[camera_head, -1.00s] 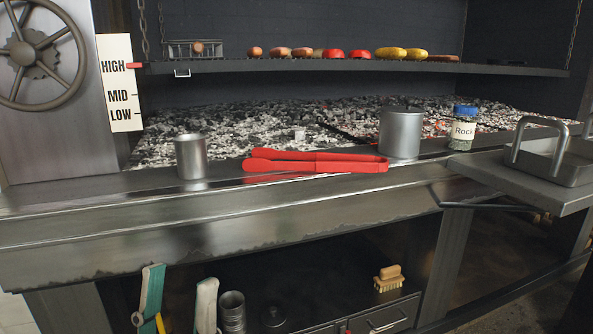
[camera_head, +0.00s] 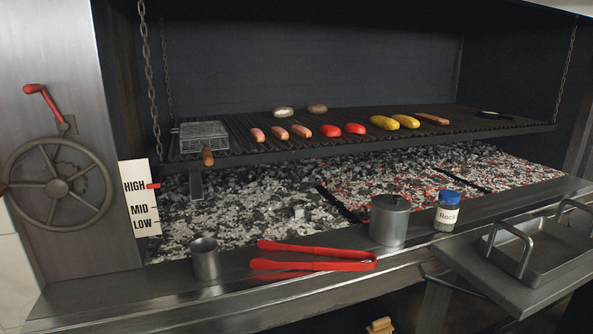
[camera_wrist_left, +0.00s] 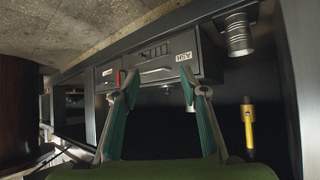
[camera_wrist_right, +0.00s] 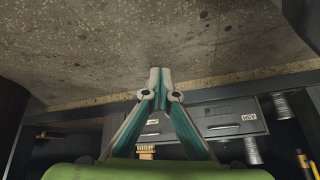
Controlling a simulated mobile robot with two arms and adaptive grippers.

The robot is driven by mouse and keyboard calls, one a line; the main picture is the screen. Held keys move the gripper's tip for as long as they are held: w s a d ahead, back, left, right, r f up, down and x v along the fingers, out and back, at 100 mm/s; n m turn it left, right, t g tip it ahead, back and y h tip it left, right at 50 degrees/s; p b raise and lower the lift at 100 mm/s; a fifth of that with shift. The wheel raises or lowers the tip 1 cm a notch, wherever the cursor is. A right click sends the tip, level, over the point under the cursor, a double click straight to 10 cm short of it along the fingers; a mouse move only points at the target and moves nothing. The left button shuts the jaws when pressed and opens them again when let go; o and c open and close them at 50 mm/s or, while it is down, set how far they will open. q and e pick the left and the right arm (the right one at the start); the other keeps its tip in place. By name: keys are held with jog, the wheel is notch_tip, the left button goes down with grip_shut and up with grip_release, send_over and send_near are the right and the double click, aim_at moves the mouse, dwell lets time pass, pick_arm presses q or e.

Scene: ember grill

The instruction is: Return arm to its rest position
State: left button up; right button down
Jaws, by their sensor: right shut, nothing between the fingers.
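My left gripper (camera_wrist_left: 159,82) shows in the left wrist view. Its teal-lined fingers are apart and empty, with the drawer front behind them. My right gripper (camera_wrist_right: 160,74) shows in the right wrist view. Its fingertips meet with nothing between them, against the speckled floor. Neither gripper is in the head view, so their place relative to the grill ledge is hidden there.
Red tongs (camera_head: 315,264), a metal cup (camera_head: 205,260), a lidded pot (camera_head: 389,221) and a salt jar (camera_head: 447,212) stand along the ledge. Food lies on the grate (camera_head: 455,128) above the coals. A drawer unit (camera_wrist_left: 172,58) and a brush (camera_wrist_right: 146,151) are below.

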pick_arm(q)
jog(key=s+a+f+g+p, duration=0.2)
jog(key=s+g+p, duration=0.1)
jog(key=s, duration=0.7)
jog(key=s+a+f+g+y+p, duration=0.1)
jog(key=s+a+f+g+p, duration=0.1)
jog(key=s, duration=0.8)
jog(key=s+a+f+g+y+p, duration=0.1)
jog(key=s+a+g+p, duration=0.3)
jog(key=s, duration=0.7)
jog(key=shift+f, duration=0.45)
pick_arm(e)
jog(key=s+a+r+n+g, duration=0.1)
jog(key=s+a+r+g, duration=0.1)
jog(key=s, duration=0.8)
jog(key=s+a+r+n+g, duration=0.1)
jog(key=s+g, duration=0.2)
jog(key=s, duration=0.7)
jog(key=shift+s+a+r+n+h, duration=0.2)
jog(key=shift+a+r+n+h, duration=0.2)
pick_arm(q)
jog(key=shift+w, duration=0.1)
pick_arm(e)
jog(key=shift+w, duration=0.1)
